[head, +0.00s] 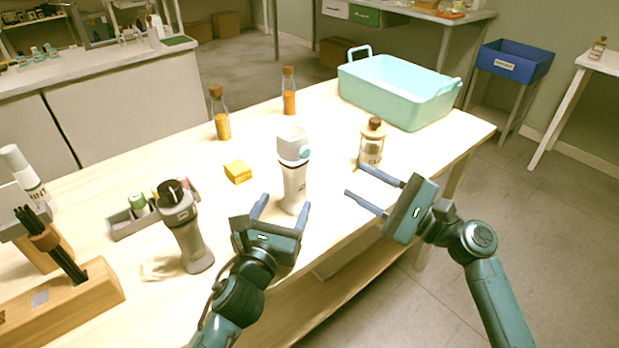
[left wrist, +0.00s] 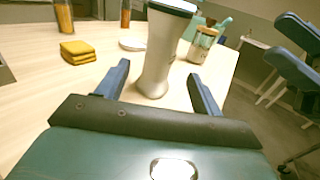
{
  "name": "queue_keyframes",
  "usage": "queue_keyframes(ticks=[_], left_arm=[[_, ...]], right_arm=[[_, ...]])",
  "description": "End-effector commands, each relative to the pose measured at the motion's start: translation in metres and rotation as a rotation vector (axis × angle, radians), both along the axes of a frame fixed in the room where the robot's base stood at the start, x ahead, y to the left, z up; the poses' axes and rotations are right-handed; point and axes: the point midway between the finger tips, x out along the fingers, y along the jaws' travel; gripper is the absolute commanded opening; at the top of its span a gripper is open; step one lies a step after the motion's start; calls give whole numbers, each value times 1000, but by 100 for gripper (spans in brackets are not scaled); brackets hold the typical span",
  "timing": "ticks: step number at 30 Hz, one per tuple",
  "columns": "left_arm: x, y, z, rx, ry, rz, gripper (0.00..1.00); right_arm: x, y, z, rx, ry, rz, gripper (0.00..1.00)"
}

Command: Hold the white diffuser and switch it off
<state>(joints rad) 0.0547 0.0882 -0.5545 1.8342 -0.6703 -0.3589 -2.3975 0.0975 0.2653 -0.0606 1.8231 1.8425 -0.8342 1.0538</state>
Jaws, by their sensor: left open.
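The white diffuser (head: 293,172) stands upright on the table near its front edge, with a pale teal round part on its head. My right gripper (head: 357,184) is open and empty, right of the diffuser and in front of a cork-topped jar.
A grey diffuser-like device (head: 187,228) stands to the left. Yellow sponges (head: 238,171), the cork-topped jar (head: 371,147), two orange-filled bottles (head: 220,115) and a teal basin (head: 400,92) stand around. A wooden block (head: 75,300) with black sticks is at the front left.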

Motion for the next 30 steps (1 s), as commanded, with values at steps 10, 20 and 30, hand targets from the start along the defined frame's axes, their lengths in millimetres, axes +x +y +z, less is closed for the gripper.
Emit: queue_keyframes(ticks=[10,20,30], left_arm=[[64,-22,1,-2,1,1,67],[88,-30,0,-2,1,0,67],[89,-30,0,-1,1,0,60]], right_arm=[[0,0,-1,-2,-1,0,36],[0,0,-1,-3,0,-1,36],[0,0,-1,-2,-1,-2,36]])
